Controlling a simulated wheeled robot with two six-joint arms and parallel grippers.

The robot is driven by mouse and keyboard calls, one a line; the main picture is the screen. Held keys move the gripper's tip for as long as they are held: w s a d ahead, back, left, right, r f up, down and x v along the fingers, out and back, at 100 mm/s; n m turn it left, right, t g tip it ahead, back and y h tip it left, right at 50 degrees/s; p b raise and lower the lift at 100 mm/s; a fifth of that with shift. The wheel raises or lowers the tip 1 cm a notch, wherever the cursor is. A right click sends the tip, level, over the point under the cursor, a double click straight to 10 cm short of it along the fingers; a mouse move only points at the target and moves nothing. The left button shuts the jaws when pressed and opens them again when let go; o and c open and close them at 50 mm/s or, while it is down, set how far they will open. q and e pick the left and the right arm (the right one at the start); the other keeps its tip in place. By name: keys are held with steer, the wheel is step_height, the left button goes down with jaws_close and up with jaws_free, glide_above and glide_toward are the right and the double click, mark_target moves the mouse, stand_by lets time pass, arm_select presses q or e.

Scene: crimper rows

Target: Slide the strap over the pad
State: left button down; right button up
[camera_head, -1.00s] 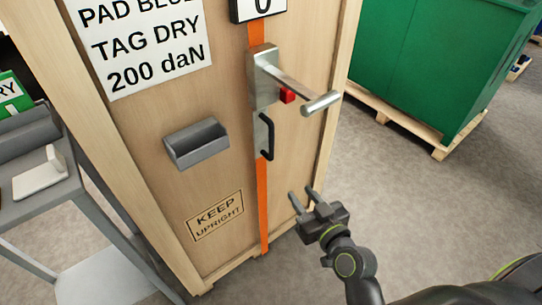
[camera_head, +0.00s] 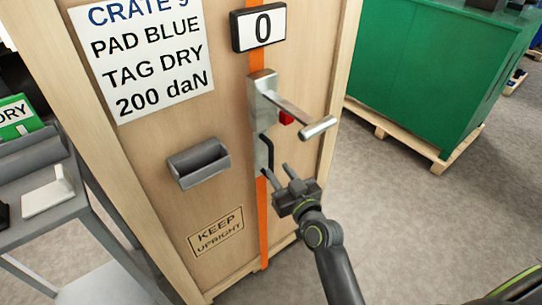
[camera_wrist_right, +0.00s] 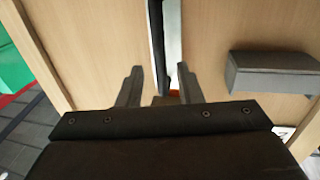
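The orange strap (camera_head: 263,225) runs vertically down the front of the wooden crate. It passes behind a metal plate (camera_head: 262,95) with a long lever (camera_head: 318,127), a red part (camera_head: 286,118) and a black bar handle (camera_head: 267,150). My right gripper (camera_head: 276,174) is open just below and in front of the black handle. In the right wrist view its fingers (camera_wrist_right: 159,82) are apart and empty, with the black handle (camera_wrist_right: 156,45) beyond the gap. I cannot make out a pad. My left gripper is out of view.
A grey bin (camera_head: 198,163) is fixed on the crate (camera_head: 226,105) left of the strap. A display reading 0 (camera_head: 259,27) sits above the plate. A grey cart (camera_head: 40,225) stands at left, a green container (camera_head: 435,75) at back right.

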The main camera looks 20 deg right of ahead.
mark_target(272, 163)
steer(key=shift+w+a+p, duration=0.2)
steer(key=shift+w+p, duration=0.1)
steer(key=shift+w, duration=1.15)
steer(key=shift+w+a+p, duration=0.2)
steer(key=shift+w+p, duration=0.05)
steer(key=shift+w, duration=1.15)
steer(key=shift+c, duration=0.4)
jaws_close()
